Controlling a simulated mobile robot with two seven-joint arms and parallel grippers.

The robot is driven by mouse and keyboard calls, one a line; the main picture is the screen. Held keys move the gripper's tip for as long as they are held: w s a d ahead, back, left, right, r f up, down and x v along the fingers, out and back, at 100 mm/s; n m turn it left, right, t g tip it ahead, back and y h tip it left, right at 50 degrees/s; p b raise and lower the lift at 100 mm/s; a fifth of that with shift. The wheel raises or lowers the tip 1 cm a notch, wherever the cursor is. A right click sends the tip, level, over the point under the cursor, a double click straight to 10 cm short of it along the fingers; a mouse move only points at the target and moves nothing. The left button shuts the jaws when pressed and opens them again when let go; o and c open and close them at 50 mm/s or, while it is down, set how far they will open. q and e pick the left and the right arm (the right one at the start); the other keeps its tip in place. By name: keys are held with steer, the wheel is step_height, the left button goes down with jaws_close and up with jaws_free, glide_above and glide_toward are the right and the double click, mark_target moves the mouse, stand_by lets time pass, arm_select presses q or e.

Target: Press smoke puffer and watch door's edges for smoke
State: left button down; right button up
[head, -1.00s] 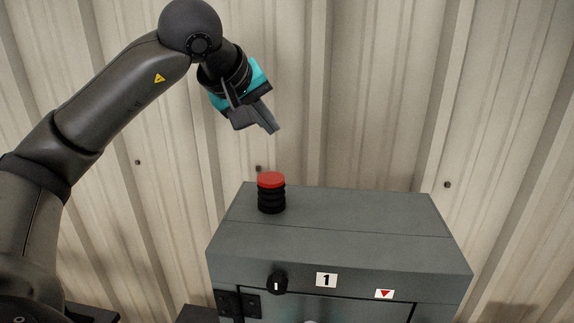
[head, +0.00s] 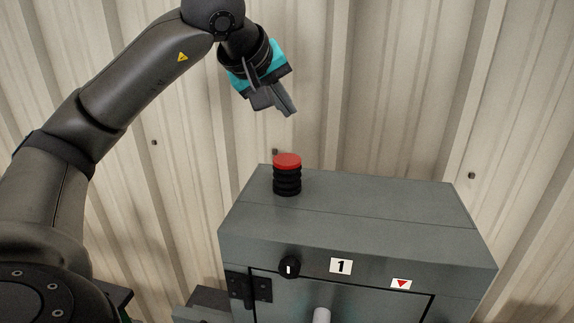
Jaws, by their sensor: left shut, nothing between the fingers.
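The smoke puffer (head: 287,176), a black ribbed bellows with a red top, stands upright on the top of the grey enclosure (head: 390,205), near its left end. The enclosure's door (head: 375,308) is on the front face; its upper edge and left hinge side show, and the rest is cut off by the frame. No smoke shows at the visible edges. My left gripper (head: 288,108) is shut and empty, above the puffer and apart from it, fingers pointing down and right. My right gripper is not in view.
A black knob (head: 289,267), a label with "1" (head: 341,266) and a red triangle label (head: 401,284) are on the enclosure's front. A light handle (head: 322,315) shows at the bottom. A corrugated wall (head: 400,80) stands behind.

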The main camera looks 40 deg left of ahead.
arm_select(q)
steer(key=b, duration=0.5)
glide_above(288, 160)
steer(key=f, duration=0.6)
steer(key=shift+s, duration=0.4)
steer(key=shift+f+b, duration=0.45)
steer(key=shift+f, duration=0.05)
steer(key=shift+f, duration=0.1)
stand_by(0.6)
steer(key=shift+f+b, duration=0.3)
steer(key=shift+f+b, duration=1)
steer(key=shift+f, duration=0.25)
stand_by(0.9)
steer(key=shift+r, duration=0.1)
stand_by(0.3)
steer(key=shift+r+p, duration=1.55)
steer(key=shift+p, duration=0.2)
